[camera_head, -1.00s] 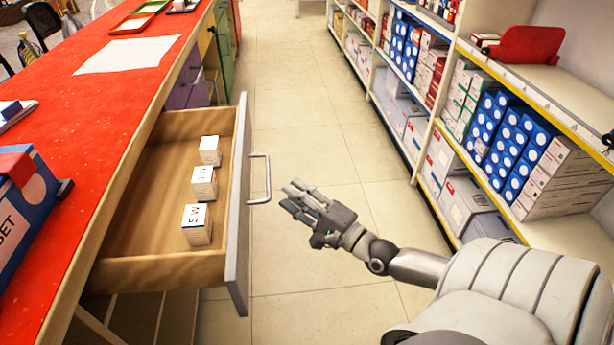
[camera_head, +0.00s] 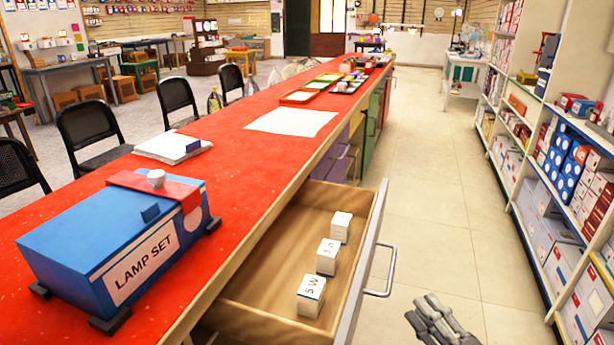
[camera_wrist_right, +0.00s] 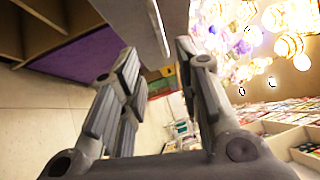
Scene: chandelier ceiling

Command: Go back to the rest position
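My right gripper (camera_head: 436,318) is at the bottom of the head view, to the right of the open drawer (camera_head: 262,290) and apart from its handle (camera_head: 388,272). In the right wrist view the right gripper's fingers (camera_wrist_right: 158,88) stand apart with nothing between them. My left gripper is in neither view. The drawer holds three small white boxes in a row: a near one (camera_head: 311,295), a middle one (camera_head: 327,257) and a far one (camera_head: 341,227).
The red counter (camera_head: 228,150) carries a blue lamp set box (camera_head: 75,252), a white pad (camera_head: 172,147), a white sheet (camera_head: 292,121) and coloured trays (camera_head: 300,97). Stocked shelves (camera_head: 535,165) line the right side. The tiled aisle (camera_head: 428,200) between is clear.

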